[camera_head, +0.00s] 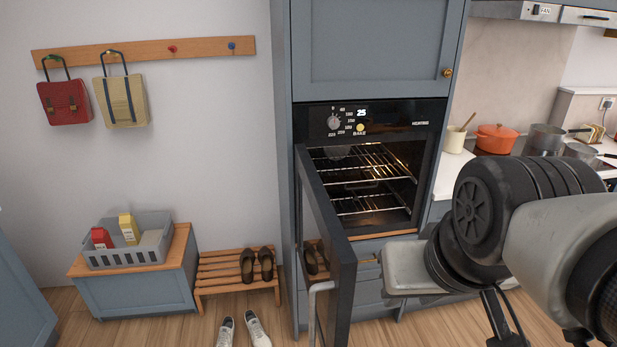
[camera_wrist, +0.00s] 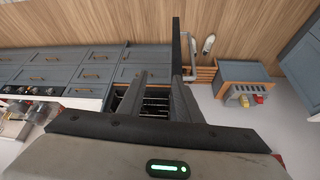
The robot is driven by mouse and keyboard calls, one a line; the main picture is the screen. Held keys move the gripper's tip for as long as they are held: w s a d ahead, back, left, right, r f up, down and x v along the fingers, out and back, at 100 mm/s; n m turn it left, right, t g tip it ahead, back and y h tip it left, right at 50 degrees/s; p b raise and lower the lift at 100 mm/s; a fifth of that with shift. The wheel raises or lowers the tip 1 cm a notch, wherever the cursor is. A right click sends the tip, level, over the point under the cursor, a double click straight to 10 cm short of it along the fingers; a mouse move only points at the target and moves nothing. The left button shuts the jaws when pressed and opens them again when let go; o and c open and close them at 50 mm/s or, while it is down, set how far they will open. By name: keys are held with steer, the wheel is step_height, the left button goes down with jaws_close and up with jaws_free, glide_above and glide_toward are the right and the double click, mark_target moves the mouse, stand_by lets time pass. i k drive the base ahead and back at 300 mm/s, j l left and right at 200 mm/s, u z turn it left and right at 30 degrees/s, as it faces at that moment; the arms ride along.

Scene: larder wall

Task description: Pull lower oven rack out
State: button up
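The oven (camera_head: 375,120) stands open, with its dark door (camera_head: 332,250) swung out on the left side. Inside, the lower rack (camera_head: 365,206) lies near the oven floor, within the cavity. The upper rack (camera_head: 350,174) sits above it, also inside. My gripper (camera_wrist: 157,78) shows in the wrist view with its two fingers apart and nothing between them. Oven rack wires (camera_wrist: 157,106) show beyond and between the fingers, apart from them; I cannot tell which rack. In the head view my arm is at the right, in front of the counter, and its fingers cannot be made out.
The door's bar handle (camera_head: 316,305) sticks out at the front left. A slatted bench (camera_head: 225,270) with dark shoes and a blue chest (camera_head: 135,285) with a grey crate (camera_head: 125,258) stand left. An orange pot (camera_head: 495,138) is on the right counter. Floor before the oven is partly hidden.

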mark_target(361, 218)
steer(key=i+l, duration=0.15)
steer(key=l, duration=0.25)
steer(key=i+l, duration=0.1)
steer(key=l, duration=0.35)
steer(key=i+l+u, duration=0.1)
steer(key=i+l, duration=0.3)
steer(key=l, duration=0.25)
steer(key=i+l+u, duration=0.15)
steer(key=l, duration=0.2)
steer(key=i+l, duration=0.1)
steer(key=i, duration=0.5)
steer(key=i+l+u, duration=0.15)
steer(key=i, duration=0.45)
